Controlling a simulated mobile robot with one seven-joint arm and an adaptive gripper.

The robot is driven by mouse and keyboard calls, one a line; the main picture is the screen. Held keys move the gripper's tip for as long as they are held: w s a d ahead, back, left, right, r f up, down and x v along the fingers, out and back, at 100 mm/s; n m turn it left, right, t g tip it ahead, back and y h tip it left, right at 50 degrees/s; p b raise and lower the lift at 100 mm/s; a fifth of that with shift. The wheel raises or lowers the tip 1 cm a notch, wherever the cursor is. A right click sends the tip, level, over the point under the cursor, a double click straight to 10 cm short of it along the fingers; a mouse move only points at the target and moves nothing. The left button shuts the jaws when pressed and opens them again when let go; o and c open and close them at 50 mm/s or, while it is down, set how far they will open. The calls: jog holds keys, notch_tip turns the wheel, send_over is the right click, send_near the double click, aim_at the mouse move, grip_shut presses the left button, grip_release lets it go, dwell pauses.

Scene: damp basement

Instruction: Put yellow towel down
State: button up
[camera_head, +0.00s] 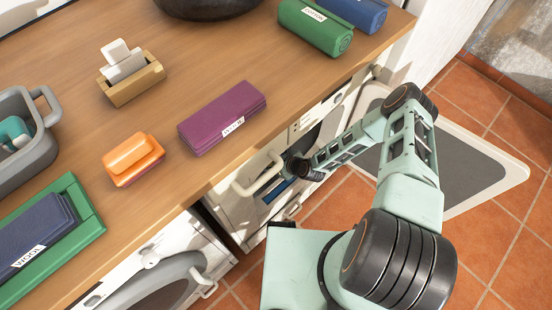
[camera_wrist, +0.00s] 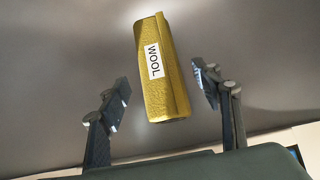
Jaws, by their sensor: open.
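The yellow towel (camera_wrist: 170,95) is a rolled or folded bundle with a white WOOL label. In the wrist view it lies on a smooth grey surface, between and beyond the fingertips. My gripper (camera_wrist: 159,78) is open, with a visible gap between each finger and the towel. In the head view my arm reaches down to the front of the right-hand machine (camera_head: 250,215) under the counter. My fingers and the yellow towel are hidden there.
The tiled floor shows at right.

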jog(key=p+v, duration=0.1)
jog(key=v, duration=0.5)
jog(key=shift+f, duration=0.1)
dwell(0.3)
